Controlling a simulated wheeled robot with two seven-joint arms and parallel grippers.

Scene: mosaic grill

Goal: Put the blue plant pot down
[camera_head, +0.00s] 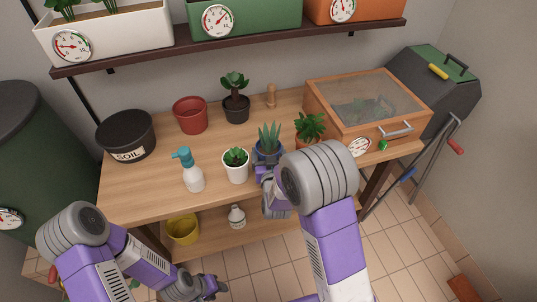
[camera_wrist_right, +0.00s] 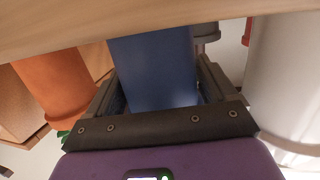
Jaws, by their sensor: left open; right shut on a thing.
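The blue plant pot (camera_head: 267,154) holds a spiky green plant and is at the front part of the wooden table (camera_head: 140,186), between a white pot and a terracotta pot. My right gripper (camera_head: 268,172) is shut on it. In the right wrist view the blue pot (camera_wrist_right: 155,70) fills the space between the fingers of my right gripper (camera_wrist_right: 165,95). The pot looks upright; whether its base touches the table cannot be told. My left gripper (camera_head: 213,286) is open and empty, low in front of the table.
A white pot with a succulent (camera_head: 236,171) stands close left, and a terracotta pot (camera_head: 309,134) close right. A spray bottle (camera_head: 192,172), red pot (camera_head: 190,114), dark pot (camera_head: 236,109), soil tin (camera_head: 126,136) and glazed wooden box (camera_head: 365,100) also stand on the table.

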